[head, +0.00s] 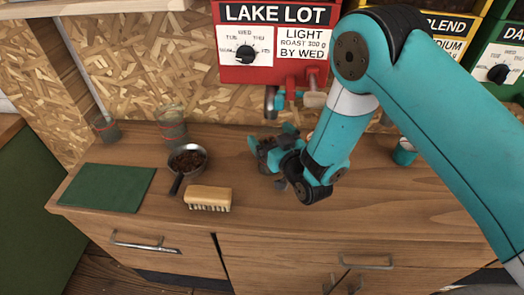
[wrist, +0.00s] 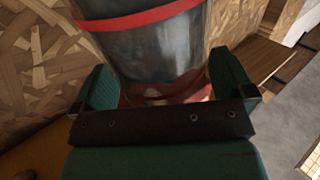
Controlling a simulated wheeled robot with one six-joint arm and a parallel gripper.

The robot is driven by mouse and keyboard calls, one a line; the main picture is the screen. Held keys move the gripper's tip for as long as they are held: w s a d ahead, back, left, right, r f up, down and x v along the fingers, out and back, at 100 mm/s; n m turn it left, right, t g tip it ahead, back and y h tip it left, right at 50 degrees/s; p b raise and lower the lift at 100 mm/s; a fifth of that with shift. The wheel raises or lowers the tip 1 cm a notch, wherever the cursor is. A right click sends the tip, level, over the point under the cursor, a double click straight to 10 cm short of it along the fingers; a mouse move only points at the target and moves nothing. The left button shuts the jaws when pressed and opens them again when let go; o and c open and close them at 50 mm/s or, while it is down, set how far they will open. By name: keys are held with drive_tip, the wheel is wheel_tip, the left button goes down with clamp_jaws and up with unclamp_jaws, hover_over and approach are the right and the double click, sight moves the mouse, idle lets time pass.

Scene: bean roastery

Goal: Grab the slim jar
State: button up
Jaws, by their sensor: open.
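Two clear glass jars stand at the back left of the counter in the head view: a taller one (head: 172,125) with a reddish band, and a shorter one (head: 106,128) to its left. I cannot tell for sure which is the slim jar. My gripper (head: 262,148) is open, low over the counter below the red dispenser, to the right of both jars. In the wrist view a clear jar (wrist: 150,50) with a red band fills the space ahead of the open fingers, its lower part in the picture hidden by my gripper. Contact cannot be told.
A pan of dark beans (head: 188,160), a wooden brush (head: 208,198) and a green mat (head: 107,187) lie left of my gripper. The red dispenser (head: 272,45) hangs above it. A teal cup (head: 404,152) stands to the right. The counter's front middle is clear.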

drive_tip(key=shift+a, duration=0.15)
drive_tip(key=c, duration=1.4)
drive_tip(key=shift+c, duration=0.4)
drive_tip(key=shift+r, duration=0.1)
